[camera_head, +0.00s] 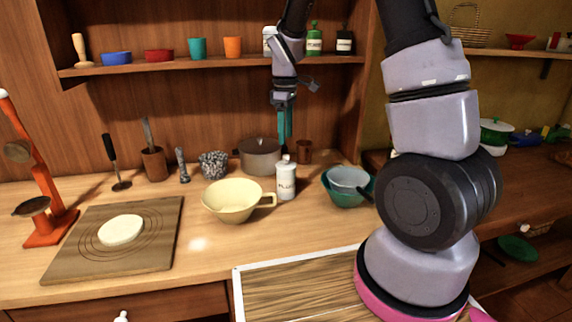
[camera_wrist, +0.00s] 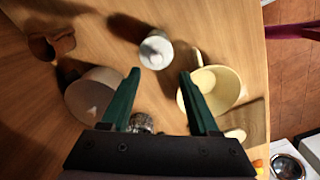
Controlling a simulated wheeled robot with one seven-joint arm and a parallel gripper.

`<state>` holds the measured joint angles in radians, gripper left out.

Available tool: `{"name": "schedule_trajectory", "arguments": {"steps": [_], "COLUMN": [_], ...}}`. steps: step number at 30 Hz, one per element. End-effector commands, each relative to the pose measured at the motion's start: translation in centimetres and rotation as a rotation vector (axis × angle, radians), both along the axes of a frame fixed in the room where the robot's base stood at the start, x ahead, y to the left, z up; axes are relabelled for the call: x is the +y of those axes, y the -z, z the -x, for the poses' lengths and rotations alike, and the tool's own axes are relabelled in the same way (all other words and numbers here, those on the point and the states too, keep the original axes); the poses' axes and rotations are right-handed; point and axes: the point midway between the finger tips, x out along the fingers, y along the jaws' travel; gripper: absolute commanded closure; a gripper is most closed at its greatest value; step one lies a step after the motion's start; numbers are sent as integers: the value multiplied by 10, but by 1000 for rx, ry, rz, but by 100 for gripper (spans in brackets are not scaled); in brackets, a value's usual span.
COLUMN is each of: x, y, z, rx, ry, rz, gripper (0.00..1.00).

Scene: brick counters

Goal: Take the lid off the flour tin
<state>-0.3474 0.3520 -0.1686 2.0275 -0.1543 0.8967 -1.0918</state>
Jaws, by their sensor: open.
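The white flour tin (camera_head: 286,184) stands upright on the wooden counter, dark lettering on its front and a small knobbed lid (camera_head: 286,160) on top. In the wrist view the tin's pale round top (camera_wrist: 156,51) lies just beyond the fingertips, roughly centred between them. My gripper (camera_head: 285,138) points down above the counter, over and apparently a little behind the tin. Its two green fingers (camera_wrist: 158,72) are spread apart with nothing between them. The lid sits on the tin.
A cream bowl with a handle (camera_head: 234,203) stands just left of the tin. A grey pot (camera_head: 260,157) and a brown cup (camera_head: 305,152) are behind it. Nested bowls (camera_head: 347,190) stand to the right. A shelf (camera_head: 215,63) with several items runs above.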

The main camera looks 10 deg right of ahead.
Motion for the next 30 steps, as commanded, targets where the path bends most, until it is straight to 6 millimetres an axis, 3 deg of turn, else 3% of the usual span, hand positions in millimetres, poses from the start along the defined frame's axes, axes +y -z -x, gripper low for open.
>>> {"name": "schedule_trajectory", "arguments": {"steps": [18,27,29,30], "x": [-4,-4,-4,-4], "y": [73,78,78,78], "z": [-6,-7,-7,-7], "rx": [1,-1,-1,-1], "ry": [3,3,3,3], "rz": [-1,-1,-1,-1], "gripper": [39,39,58,73]}}
